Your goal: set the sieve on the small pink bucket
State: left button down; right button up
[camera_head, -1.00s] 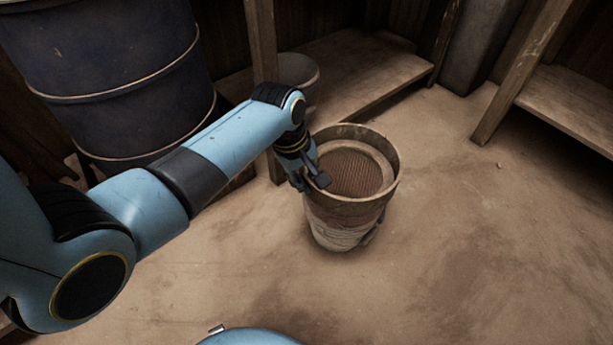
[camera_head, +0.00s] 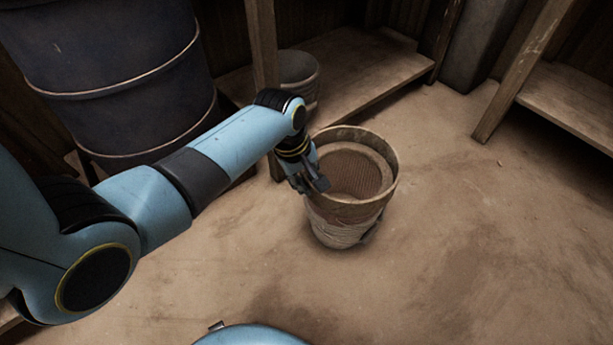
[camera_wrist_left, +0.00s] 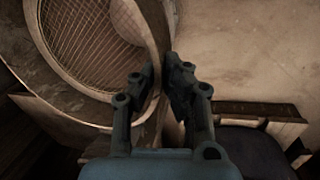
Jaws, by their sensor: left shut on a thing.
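The sieve (camera_head: 352,174) is a round, shallow hoop with a wire mesh floor. It is over the mouth of the small bucket (camera_head: 343,233), whose worn, pale pinkish side shows below the hoop. I cannot tell whether its rim rests fully on the bucket. My left gripper (camera_head: 318,186) is shut on the near left side of the hoop. In the left wrist view the fingers (camera_wrist_left: 163,82) straddle the hoop wall, and the mesh of the sieve (camera_wrist_left: 85,45) fills the upper left. The bucket's mouth is mostly hidden. My right gripper is not in view.
A large dark drum (camera_head: 125,75) stands at the left behind my arm. A grey bucket (camera_head: 299,75) stands behind a wooden post (camera_head: 262,45). Low wooden shelves (camera_head: 350,75) line the back and right. The floor (camera_head: 460,240) to the right is clear.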

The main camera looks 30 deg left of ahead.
pick_arm(q)
jog(key=c, duration=1.4)
grip_release()
